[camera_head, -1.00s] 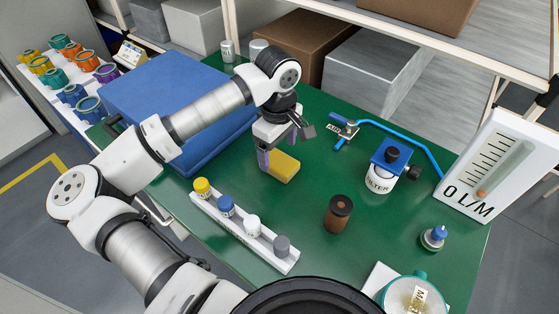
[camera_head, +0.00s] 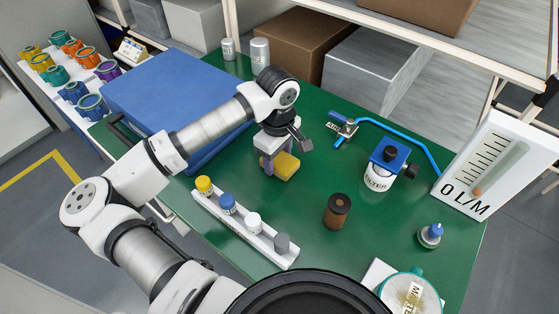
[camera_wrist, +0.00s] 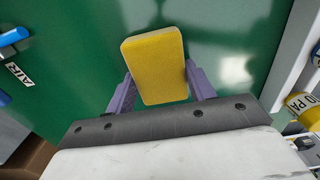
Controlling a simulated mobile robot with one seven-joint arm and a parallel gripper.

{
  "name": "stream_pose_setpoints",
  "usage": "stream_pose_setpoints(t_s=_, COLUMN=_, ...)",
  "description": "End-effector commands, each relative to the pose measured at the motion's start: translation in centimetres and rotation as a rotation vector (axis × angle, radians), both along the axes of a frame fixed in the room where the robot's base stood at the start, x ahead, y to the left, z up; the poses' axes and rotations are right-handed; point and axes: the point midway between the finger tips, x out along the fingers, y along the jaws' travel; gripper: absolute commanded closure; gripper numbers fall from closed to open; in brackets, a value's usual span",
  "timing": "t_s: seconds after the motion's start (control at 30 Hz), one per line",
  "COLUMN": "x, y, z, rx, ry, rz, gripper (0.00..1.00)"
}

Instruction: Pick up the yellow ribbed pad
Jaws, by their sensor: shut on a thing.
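The yellow ribbed pad (camera_head: 282,166) is a small yellow block above the green table, right under my arm's end in the head view. In the wrist view the yellow pad (camera_wrist: 156,65) lies between the two purple fingers, which touch its sides. My gripper (camera_wrist: 160,90) is shut on it. In the head view my gripper (camera_head: 268,163) shows only partly, as the wrist hides some of it. The pad's ribs are too small to make out. Whether the pad touches the table is hard to tell.
A white rack (camera_head: 244,226) with colored-capped vials stands in front. A brown bottle (camera_head: 337,211), the filter (camera_head: 385,168) and the flow gauge (camera_head: 494,165) stand to the right. A blue case (camera_head: 180,100) is on the left. Green table (camera_head: 330,105) is clear around the pad.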

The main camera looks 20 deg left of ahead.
Motion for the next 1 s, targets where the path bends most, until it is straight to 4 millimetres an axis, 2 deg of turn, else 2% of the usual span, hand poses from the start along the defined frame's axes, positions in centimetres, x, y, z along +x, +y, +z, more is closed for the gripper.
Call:
stream_pose_setpoints(t_s=0.27, x=0.1, y=0.1, z=0.6, rx=0.001, ry=-0.002, rz=0.0, gripper=0.69)
stream_pose_setpoints(t_s=0.47, x=0.1, y=0.0, z=3.0, rx=0.004, ry=-0.003, rz=-0.002, gripper=0.69)
stream_pose_setpoints(t_s=1.0, x=0.1, y=0.0, z=15.7, rx=0.002, ry=-0.003, rz=0.001, gripper=0.69)
